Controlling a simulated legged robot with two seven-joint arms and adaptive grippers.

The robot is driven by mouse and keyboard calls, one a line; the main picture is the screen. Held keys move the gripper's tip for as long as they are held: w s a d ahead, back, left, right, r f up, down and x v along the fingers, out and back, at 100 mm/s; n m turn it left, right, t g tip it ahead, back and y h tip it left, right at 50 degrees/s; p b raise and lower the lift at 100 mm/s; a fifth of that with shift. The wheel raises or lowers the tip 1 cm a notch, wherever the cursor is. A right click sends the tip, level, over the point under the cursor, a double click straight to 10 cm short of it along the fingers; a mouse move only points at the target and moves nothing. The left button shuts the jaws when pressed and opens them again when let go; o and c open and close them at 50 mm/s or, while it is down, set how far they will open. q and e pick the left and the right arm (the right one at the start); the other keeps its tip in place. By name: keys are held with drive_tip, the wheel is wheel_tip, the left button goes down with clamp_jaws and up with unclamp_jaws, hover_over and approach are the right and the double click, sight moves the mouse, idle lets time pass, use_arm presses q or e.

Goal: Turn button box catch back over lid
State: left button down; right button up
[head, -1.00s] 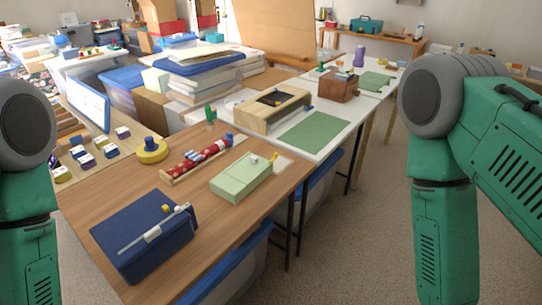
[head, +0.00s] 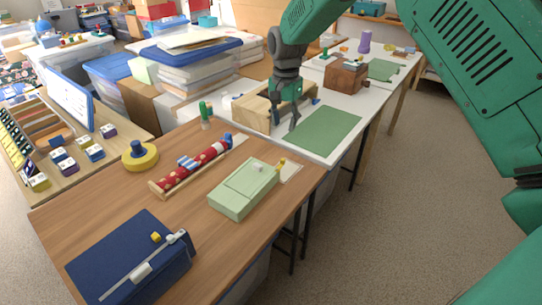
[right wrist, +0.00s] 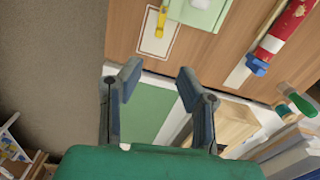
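A pale green box (head: 243,188) with a raised lid panel and a small white knob lies on the brown wooden table. A yellow catch (head: 281,163) sticks out from its far right end. In the right wrist view the catch (right wrist: 161,20) points away from the box (right wrist: 200,12) over an outlined cream card (right wrist: 157,38), not across the lid. My right gripper (head: 284,126) is open and empty, above the white table beyond the box. Its two fingers (right wrist: 157,85) show apart in the right wrist view. My left gripper is out of view.
A navy box (head: 130,262) with a white bar is at the front left. A red patterned roll (head: 200,165) in a wooden holder and a yellow ring (head: 140,157) lie behind the green box. A wooden frame (head: 257,112) stands near my gripper, beside a green mat (head: 327,130).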

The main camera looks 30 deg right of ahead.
sight(283, 159)
wheel_tip(283, 159, down, 13)
drive_tip(key=shift+b, duration=0.5)
drive_tip(key=shift+s, duration=0.1)
drive_tip(key=shift+c, duration=0.5)
clamp_jaws()
